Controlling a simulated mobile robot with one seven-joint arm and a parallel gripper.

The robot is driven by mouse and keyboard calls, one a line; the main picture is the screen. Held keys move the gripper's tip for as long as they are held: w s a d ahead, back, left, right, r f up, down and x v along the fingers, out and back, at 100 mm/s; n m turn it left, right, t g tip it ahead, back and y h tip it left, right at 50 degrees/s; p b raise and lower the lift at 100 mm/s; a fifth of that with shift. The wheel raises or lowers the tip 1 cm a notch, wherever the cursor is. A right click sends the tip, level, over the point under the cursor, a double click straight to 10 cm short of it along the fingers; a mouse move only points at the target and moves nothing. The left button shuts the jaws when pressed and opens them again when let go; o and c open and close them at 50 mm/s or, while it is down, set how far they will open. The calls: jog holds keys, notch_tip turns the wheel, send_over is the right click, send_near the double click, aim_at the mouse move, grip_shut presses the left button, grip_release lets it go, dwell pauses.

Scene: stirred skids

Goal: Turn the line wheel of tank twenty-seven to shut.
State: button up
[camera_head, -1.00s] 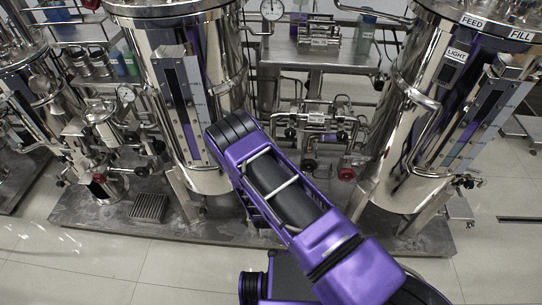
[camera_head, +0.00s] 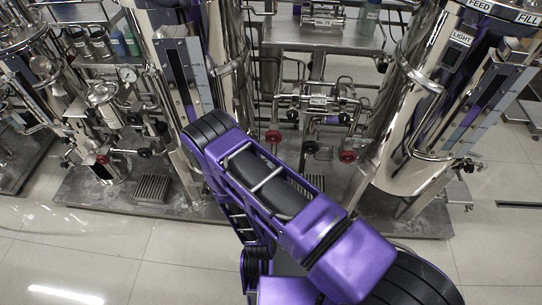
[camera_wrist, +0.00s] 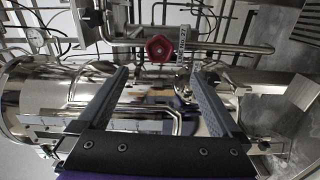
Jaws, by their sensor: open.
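In the wrist view a red handwheel (camera_wrist: 160,48) sits on a steel pipe, just beyond and between my fingertips. A small white tag (camera_wrist: 183,35) beside it seems to end in 27, but the print is too small to be sure. My gripper (camera_wrist: 160,72) is open, with both fingers apart and nothing between them; it does not appear to touch the wheel. In the head view my arm hides the gripper. Two red wheels, one on the left (camera_head: 273,137) and one on the right (camera_head: 347,156), show on the pipework between the tanks. I cannot tell which one the wrist view shows.
Steel tanks stand left (camera_head: 185,70) and right (camera_head: 420,110) of the pipework, each with a sight gauge. Black wheels (camera_head: 310,147) sit close to the red ones. Another red wheel (camera_head: 102,158) is at far left. The tiled floor (camera_head: 100,245) in front is clear.

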jog(key=shift+s, duration=1.5)
jog(key=shift+w, duration=0.1)
